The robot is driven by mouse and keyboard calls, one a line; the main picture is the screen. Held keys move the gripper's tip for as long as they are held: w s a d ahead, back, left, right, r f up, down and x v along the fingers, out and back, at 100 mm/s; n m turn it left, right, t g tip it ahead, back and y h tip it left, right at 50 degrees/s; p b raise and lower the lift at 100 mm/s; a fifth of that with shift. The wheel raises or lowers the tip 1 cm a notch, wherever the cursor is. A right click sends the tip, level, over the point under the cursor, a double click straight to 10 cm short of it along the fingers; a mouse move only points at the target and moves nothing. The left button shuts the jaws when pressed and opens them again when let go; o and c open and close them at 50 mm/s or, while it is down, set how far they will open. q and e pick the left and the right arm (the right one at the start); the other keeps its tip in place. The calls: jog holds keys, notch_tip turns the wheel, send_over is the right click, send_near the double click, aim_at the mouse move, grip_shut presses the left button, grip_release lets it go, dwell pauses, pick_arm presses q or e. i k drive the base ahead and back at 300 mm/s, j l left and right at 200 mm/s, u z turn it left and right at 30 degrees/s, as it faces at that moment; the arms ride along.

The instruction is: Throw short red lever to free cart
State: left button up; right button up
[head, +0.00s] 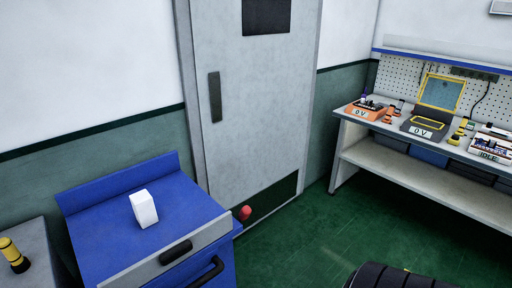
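A short red lever (243,212) shows as a small red knob at the right side of the blue cart, near the foot of the door. Its lower part and mounting are hidden or too small to make out. The blue cart (102,231) stands at the lower left, against the wall, with a raised back edge and a black handle (206,273) at the front. A white block (144,209) stands upright on the cart's top. Neither of my grippers is in view.
A grey door (255,110) with a dark handle stands behind the cart. A workbench (420,182) with several devices runs along the right wall. A grey surface (40,250) bearing a yellow-and-black object (13,254) is at far left. Green floor (310,240) is open between cart and bench.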

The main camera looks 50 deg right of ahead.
aim_at(245, 212)
jog(key=z, duration=1.5)
